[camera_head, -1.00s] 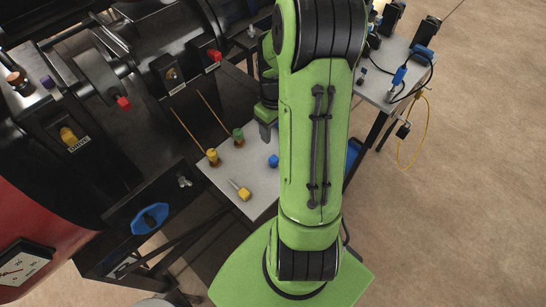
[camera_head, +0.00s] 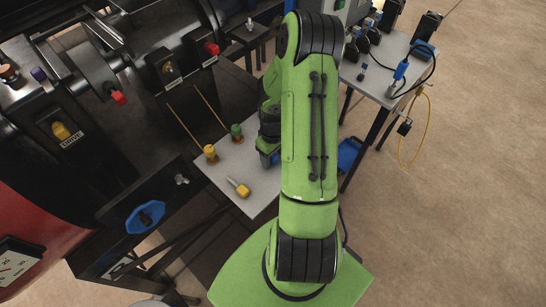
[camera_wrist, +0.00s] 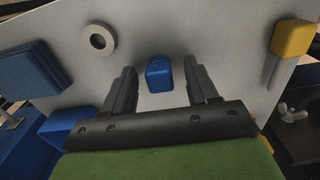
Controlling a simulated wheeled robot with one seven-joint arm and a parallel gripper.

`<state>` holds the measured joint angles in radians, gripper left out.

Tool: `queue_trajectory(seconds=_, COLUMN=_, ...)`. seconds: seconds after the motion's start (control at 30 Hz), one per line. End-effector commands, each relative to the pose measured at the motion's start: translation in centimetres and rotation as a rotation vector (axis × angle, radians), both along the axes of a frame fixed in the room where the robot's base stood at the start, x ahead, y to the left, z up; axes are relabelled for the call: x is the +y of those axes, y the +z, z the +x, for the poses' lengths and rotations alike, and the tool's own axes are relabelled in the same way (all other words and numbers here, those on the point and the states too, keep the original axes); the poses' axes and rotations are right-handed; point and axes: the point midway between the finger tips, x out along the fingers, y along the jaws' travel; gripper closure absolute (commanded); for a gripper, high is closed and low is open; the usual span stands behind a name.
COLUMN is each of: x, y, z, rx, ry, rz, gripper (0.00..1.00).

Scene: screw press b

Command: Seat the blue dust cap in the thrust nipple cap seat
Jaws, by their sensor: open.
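In the head view my arm mostly hides the gripper (camera_head: 268,153), which is over the right part of the small table. A brass fitting (camera_head: 168,68) sits in a dark labelled housing on the machine. Its label is unreadable, so I cannot tell whether it is the thrust nipple seat.
The small table (camera_head: 225,167) also bears a yellow cap-like piece (camera_head: 239,187) and yellow (camera_head: 210,152) and green (camera_head: 236,131) pieces with thin rods. A grey ring (camera_wrist: 98,40) lies near the cap. The dark press with red knobs (camera_head: 211,48) stands left.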

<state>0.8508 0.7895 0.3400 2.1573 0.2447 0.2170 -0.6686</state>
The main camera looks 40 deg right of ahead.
Motion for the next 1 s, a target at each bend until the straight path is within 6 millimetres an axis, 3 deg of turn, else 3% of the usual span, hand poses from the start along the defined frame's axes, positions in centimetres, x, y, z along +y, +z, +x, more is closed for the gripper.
queue_trajectory(seconds=0.03, x=0.0, y=0.0, z=0.0, rx=0.0, ry=0.0, rz=0.0, gripper=0.43)
queue_trajectory(seconds=0.4, x=0.0, y=0.1, z=0.0, rx=0.001, ry=0.0, rz=0.0, gripper=0.96)
queue_trajectory(seconds=0.67, x=-0.1, y=1.0, z=0.0, rx=-0.001, ry=0.0, rz=-0.002, gripper=0.96)
queue_trajectory(seconds=1.0, x=-0.1, y=9.0, z=0.0, rx=-0.002, ry=-0.001, rz=-0.004, gripper=0.96)
